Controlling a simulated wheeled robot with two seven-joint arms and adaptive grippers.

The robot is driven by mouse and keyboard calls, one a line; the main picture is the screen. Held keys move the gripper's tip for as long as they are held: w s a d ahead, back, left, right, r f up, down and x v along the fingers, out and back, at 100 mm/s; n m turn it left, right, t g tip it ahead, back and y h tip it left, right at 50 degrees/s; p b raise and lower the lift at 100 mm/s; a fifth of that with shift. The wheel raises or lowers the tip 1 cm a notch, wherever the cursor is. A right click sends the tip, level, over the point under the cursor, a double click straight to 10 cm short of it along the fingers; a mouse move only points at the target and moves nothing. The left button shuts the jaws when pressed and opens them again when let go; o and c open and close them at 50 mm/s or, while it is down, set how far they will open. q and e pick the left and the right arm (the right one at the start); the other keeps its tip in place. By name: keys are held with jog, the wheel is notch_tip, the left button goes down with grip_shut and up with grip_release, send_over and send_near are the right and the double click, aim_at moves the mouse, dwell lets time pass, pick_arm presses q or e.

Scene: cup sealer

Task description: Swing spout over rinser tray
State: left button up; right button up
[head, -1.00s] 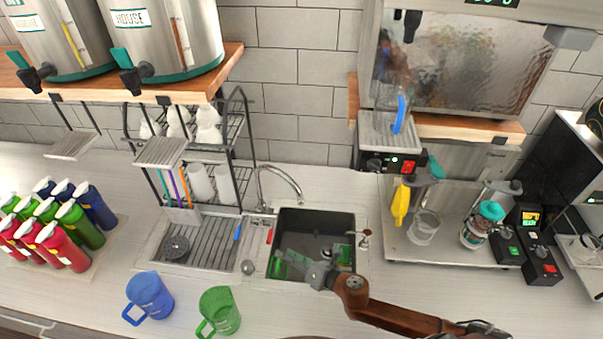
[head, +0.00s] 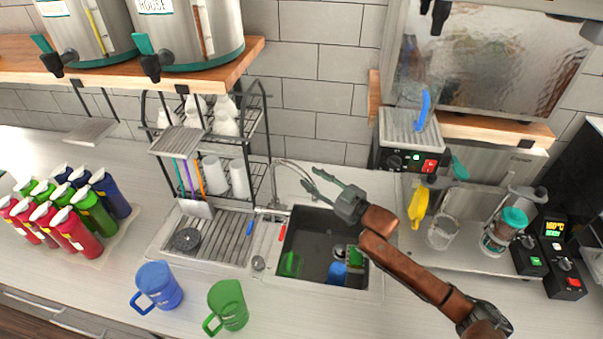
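The thin metal spout (head: 286,162) rises behind the sink and arches to the right, over the sink's back edge. The grooved rinser tray (head: 215,250) lies left of the sink, with a round black rinser (head: 187,239) in it. My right gripper (head: 310,177) is above the back of the sink. Its two fingers are spread and point left, at the spout's outer end. The spout's tip is partly hidden by the fingers, and I cannot tell whether they touch it. My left gripper is not in view.
The dark sink (head: 310,235) holds green and blue items. A blue mug (head: 157,288) and a green mug (head: 228,305) stand in front. Several coloured bottles (head: 75,230) stand at left.

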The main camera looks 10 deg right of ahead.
aim_at(302, 172)
jog(key=p+x, duration=0.2)
jog(key=x, duration=0.5)
jog(key=shift+w+a, duration=0.2)
jog(key=shift+w, duration=0.1)
grip_shut()
jog(key=shift+d, duration=0.15)
